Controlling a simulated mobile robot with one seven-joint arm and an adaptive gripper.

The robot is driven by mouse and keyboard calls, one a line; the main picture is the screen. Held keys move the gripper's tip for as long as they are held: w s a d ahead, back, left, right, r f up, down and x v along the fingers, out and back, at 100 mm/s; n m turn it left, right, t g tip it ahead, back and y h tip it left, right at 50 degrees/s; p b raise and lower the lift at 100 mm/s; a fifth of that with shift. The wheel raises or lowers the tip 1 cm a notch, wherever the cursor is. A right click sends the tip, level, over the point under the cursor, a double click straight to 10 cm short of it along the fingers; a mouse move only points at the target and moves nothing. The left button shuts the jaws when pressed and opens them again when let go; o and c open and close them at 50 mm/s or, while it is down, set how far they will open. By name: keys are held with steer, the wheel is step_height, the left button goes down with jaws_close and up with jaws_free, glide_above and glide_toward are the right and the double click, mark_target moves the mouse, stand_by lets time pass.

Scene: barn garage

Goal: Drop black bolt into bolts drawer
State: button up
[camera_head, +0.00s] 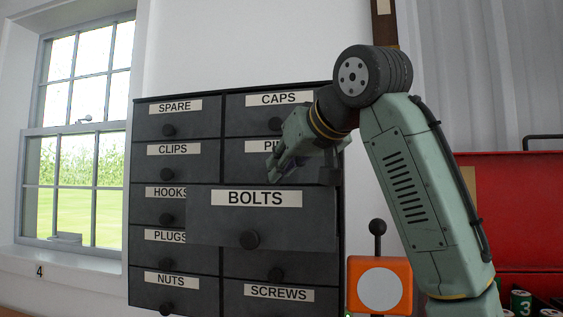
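The bolts drawer (262,221) is pulled out from the dark cabinet, with its labelled front and round knob facing me. Its inside is hidden behind the front panel. My gripper (300,170) is just above and behind the top edge of that front, over the drawer. The fingers show only in part, and their opening is unclear. I see no black bolt; whether one is in the fingers or inside the drawer cannot be told.
The dark cabinet (175,128) has other labelled drawers that look shut. An orange box (354,285) with a white disc and a black-knobbed lever stands right of it. A red case (520,200) is at the far right, a window (78,125) at the left.

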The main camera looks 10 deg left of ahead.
steer(key=shift+o, duration=1.2)
steer(key=shift+w+d+f, duration=0.1)
steer(key=shift+w+f, duration=0.15)
steer(key=shift+w, duration=0.2)
steer(key=shift+o, duration=1.2)
steer(key=shift+s+r, duration=0.15)
steer(key=shift+s, duration=0.1)
steer(key=v, duration=1.2)
